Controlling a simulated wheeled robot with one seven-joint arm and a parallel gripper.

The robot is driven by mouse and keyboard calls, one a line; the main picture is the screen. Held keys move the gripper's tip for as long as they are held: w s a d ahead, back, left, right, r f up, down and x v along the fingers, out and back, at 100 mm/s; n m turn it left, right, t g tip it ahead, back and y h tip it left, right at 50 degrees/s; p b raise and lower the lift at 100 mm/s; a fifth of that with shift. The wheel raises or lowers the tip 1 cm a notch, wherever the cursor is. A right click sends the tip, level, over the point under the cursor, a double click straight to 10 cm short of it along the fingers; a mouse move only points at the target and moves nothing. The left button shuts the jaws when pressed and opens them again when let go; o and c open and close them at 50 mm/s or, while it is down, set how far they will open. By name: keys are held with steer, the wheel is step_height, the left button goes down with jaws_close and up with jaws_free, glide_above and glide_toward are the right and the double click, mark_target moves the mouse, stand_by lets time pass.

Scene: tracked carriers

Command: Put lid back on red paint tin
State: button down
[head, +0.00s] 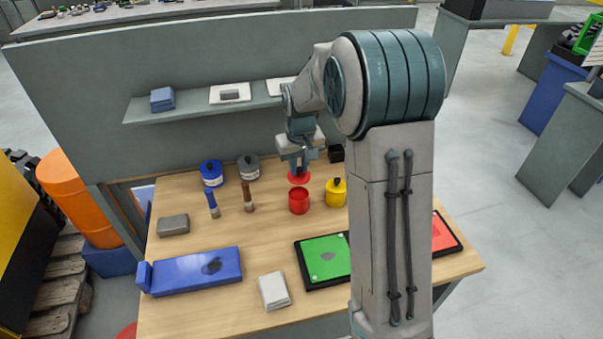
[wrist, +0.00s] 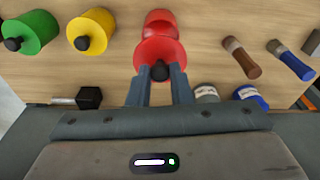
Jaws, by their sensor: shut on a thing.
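My gripper (head: 299,168) is shut on the black knob of the red lid (head: 299,177). It holds the lid in the air just above the red paint tin (head: 299,204), which stands open on the wooden bench. In the wrist view my gripper (wrist: 160,80) grips the knob at the centre of the red lid (wrist: 150,50). The red tin (wrist: 158,22) shows partly behind the lid there. The lid and tin are apart in the head view, with a small gap between them.
A yellow tin (head: 336,194) stands close right of the red tin. Blue (head: 211,174) and grey (head: 248,168) tins stand at the back left, with two brushes (head: 248,198) before them. A blue case (head: 197,272), green tray (head: 325,258) and white cloth (head: 273,291) lie in front.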

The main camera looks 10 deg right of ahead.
mark_target(299, 176)
steer(key=shift+w+f+b, duration=0.1)
steer(key=shift+f+b, duration=2.2)
steer(key=shift+f, duration=0.9)
steer(key=shift+f, duration=0.15)
steer(key=c, duration=0.7)
jaws_free()
steer(key=shift+c, duration=0.2)
steer(key=shift+r+p, duration=2.1)
steer(key=shift+r, duration=1.5)
